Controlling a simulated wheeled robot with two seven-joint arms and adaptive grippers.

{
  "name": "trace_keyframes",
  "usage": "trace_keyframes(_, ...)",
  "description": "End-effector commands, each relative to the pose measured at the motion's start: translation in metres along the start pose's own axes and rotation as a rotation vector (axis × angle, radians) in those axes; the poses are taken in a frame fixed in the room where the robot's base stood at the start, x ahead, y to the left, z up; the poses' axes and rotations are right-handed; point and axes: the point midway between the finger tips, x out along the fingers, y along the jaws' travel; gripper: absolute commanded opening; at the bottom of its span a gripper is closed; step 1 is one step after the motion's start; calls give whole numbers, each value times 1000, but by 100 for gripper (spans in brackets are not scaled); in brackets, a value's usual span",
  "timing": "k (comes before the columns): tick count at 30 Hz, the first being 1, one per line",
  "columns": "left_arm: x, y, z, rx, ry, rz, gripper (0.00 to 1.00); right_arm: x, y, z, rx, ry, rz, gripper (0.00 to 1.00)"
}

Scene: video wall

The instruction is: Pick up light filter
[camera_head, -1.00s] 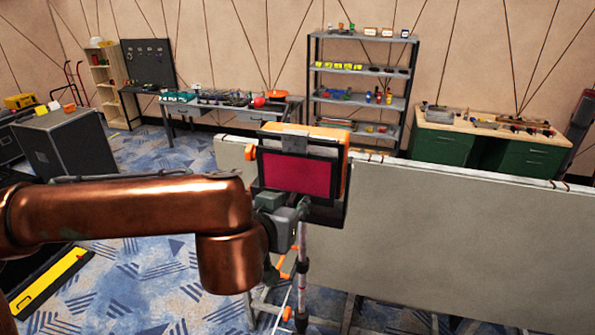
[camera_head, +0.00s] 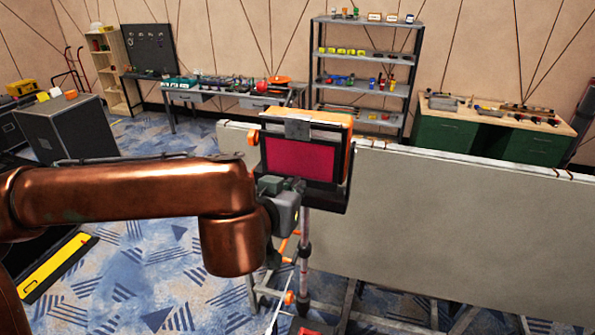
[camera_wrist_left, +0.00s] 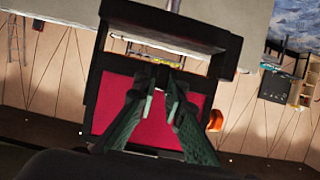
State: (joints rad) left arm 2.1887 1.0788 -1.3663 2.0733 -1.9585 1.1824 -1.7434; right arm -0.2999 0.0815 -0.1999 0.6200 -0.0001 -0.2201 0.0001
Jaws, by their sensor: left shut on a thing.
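The light filter (camera_head: 299,162) is a flat magenta-red panel in a dark frame, seated at the front of an orange-and-black lamp head (camera_head: 335,116) on a stand. My left gripper (camera_head: 294,186) is at the filter's lower edge in the head view. In the left wrist view its two green fingers (camera_wrist_left: 160,95) are close together at the frame's edge bar, with the red panel (camera_wrist_left: 115,105) behind them. The gripper is shut on the light filter. The fingers hide part of the panel. My right gripper is not in view.
A long grey panel (camera_head: 450,215) stands behind and right of the lamp. The lamp's stand (camera_head: 304,250) rises from the blue carpet. A grey case (camera_head: 68,130) is at left. A shelf (camera_head: 362,90) and workbenches line the back wall.

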Motion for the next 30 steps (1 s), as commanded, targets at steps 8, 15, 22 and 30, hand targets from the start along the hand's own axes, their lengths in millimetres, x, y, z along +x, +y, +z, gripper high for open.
trace_keyframes(8,-7,0,-14,-3,3,1,0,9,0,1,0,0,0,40)
trace_keyframes(15,-51,0,6,0,5,1,0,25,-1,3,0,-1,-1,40)
trace_keyframes(22,-107,0,30,0,5,2,0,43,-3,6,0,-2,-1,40)
trace_keyframes(30,-157,0,49,0,3,1,0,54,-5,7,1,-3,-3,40)
